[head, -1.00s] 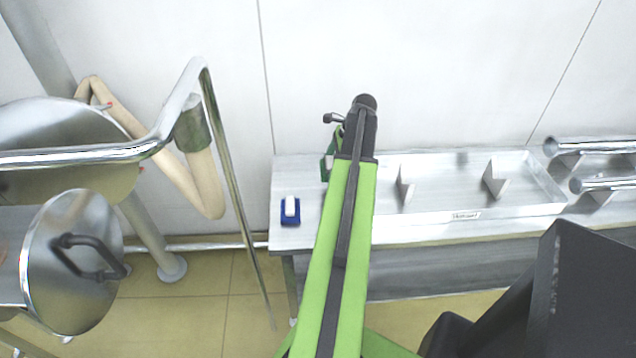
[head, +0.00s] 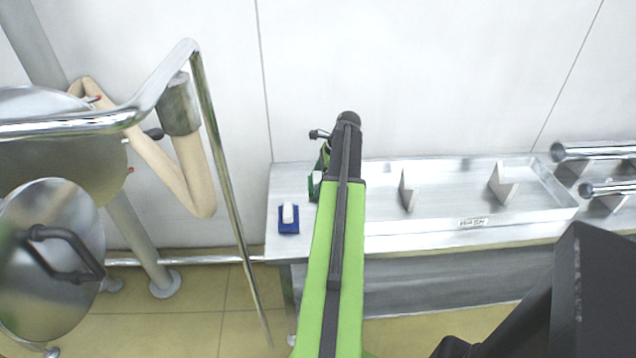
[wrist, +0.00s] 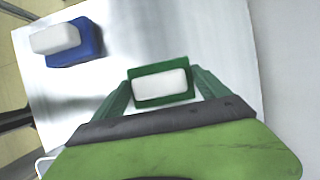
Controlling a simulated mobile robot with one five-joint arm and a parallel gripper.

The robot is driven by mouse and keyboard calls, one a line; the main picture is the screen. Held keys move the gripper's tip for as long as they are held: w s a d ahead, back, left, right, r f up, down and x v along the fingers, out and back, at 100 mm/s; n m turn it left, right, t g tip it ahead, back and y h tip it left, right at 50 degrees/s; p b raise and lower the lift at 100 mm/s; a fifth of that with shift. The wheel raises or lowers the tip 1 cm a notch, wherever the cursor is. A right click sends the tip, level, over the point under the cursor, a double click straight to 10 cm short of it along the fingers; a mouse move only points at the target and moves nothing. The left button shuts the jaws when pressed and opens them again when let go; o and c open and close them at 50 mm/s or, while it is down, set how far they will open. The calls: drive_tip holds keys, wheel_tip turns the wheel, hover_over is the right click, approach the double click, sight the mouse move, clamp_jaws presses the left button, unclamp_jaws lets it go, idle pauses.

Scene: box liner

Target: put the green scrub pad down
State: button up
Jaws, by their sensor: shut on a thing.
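The green scrub pad (wrist: 158,69), with a white block on it, sits between the fingers of my gripper (wrist: 161,86) in the wrist view. My gripper is shut on it. In the head view my gripper (head: 317,180) is over the left part of the metal bench (head: 390,242), to the right of the blue pad, and my arm partly hides it. I cannot tell whether the green pad touches the bench top.
A blue pad (head: 288,227) with a white block lies on the bench's left end; it also shows in the wrist view (wrist: 86,50). A shallow metal tray (head: 460,190) with upright dividers is to the right. A metal rail (head: 225,180) and round lids stand left.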

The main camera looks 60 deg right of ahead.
drive_tip(key=shift+f, duration=0.25)
drive_tip(key=o, duration=1)
drive_tip(key=shift+r, duration=0.1)
drive_tip(key=shift+o, duration=0.2)
drive_tip(key=shift+r, duration=0.15)
drive_tip(key=shift+r+p, duration=0.3)
drive_tip(key=shift+p, duration=0.05)
drive_tip(key=p+v, duration=1)
drive_tip(key=v, duration=0.1)
drive_tip(key=shift+r, duration=0.2)
drive_tip(key=shift+s+d, duration=0.1)
drive_tip(key=shift+d, duration=0.05)
